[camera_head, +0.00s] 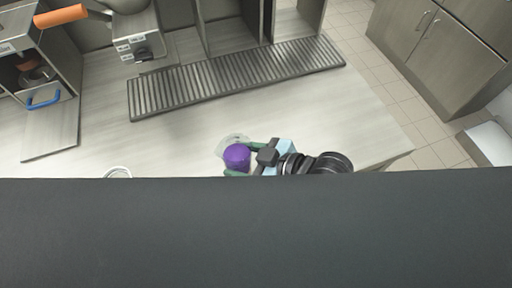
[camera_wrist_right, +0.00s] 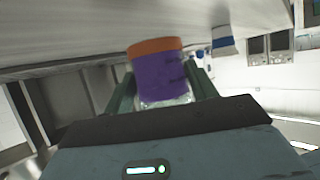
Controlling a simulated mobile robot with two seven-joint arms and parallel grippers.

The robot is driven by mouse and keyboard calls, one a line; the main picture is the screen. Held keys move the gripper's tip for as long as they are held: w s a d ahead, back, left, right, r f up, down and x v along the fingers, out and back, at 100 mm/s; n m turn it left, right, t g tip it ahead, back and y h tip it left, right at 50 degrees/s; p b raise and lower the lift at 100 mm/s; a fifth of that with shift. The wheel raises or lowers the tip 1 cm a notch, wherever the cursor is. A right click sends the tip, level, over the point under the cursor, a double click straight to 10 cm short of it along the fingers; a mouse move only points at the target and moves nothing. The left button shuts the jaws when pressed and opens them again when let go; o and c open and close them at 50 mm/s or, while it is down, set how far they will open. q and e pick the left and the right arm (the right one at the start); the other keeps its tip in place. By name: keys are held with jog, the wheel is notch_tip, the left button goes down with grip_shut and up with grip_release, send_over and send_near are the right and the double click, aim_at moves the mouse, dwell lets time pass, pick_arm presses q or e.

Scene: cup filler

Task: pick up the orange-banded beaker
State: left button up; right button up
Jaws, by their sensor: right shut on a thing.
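The orange-banded beaker (camera_wrist_right: 160,76) shows in the right wrist view as a purple cylinder with an orange band at its upper end in that picture. A clear part shows at its other end. In the head view its purple part (camera_head: 237,156) shows, with the orange band hidden. My right gripper (camera_head: 243,160) is shut on the beaker, one green finger on each side. The fingers also flank it in the right wrist view (camera_wrist_right: 162,88). I cannot tell whether the beaker touches the counter. My left gripper is not in view.
A clear thing (camera_head: 231,142) shows beside the purple part. A ribbed grey drip tray (camera_head: 236,77) lies behind. An open cabinet with a blue handle (camera_head: 43,101) is at left, and a white-rimmed round thing (camera_head: 118,171) at the front. The counter (camera_head: 340,115) is bare at right.

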jog(key=s+a, duration=0.4)
jog(key=s, duration=0.1)
jog(key=s+a+r, duration=0.1)
jog(key=s+a, duration=0.2)
jog(key=shift+s+a+r, duration=0.1)
jog(key=shift+s, duration=0.15)
jog(key=shift+w, duration=0.1)
